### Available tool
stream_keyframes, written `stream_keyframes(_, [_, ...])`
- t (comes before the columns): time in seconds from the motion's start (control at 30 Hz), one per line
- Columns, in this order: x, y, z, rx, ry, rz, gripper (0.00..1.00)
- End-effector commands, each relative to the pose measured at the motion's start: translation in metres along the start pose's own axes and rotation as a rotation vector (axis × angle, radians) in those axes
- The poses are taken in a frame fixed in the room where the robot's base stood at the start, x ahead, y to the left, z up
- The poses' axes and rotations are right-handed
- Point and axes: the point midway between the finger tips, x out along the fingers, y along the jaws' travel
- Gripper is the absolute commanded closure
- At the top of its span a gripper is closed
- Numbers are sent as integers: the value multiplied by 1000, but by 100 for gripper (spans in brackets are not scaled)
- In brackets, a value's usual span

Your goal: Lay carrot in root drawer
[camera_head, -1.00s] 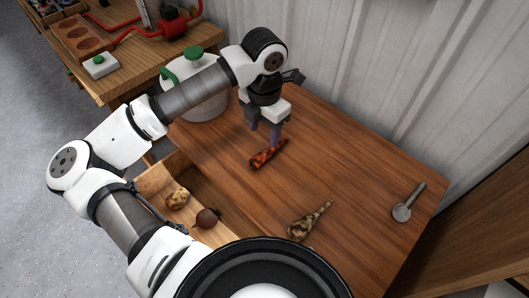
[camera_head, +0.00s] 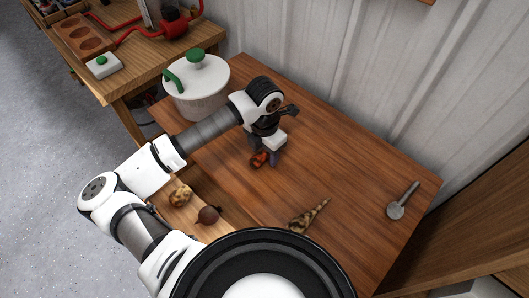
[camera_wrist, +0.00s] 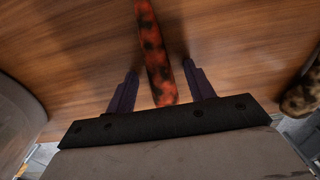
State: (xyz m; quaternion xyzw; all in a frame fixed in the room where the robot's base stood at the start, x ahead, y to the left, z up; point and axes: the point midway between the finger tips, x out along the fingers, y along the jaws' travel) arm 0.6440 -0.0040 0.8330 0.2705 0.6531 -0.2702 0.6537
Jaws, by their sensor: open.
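The carrot (camera_head: 258,160), orange-red with dark blotches, lies on the wooden table. My gripper (camera_head: 264,158) is low over it and hides most of it in the head view. In the wrist view the carrot (camera_wrist: 157,58) runs between the two open fingers (camera_wrist: 163,92), with a gap on each side. The open root drawer (camera_head: 222,225) is at the table's front left edge. It holds a mottled tan root (camera_head: 180,195) and a dark round root (camera_head: 208,214).
A mottled parsnip-shaped root (camera_head: 309,216) lies on the table (camera_head: 345,180) to the right, and a grey spoon-like tool (camera_head: 402,201) lies near the right edge. A white pot (camera_head: 201,90) with green handles stands at the back left. The middle right is clear.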

Motion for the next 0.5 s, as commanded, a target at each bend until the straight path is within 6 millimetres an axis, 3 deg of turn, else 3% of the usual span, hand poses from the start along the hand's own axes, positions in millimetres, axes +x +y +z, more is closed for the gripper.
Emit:
stream_keyframes(0.07, [0, 0, 0, 0, 0, 0, 51])
stream_keyframes(0.4, [0, 0, 0, 0, 0, 0, 95])
stream_keyframes(0.5, [0, 0, 0, 0, 0, 0, 99])
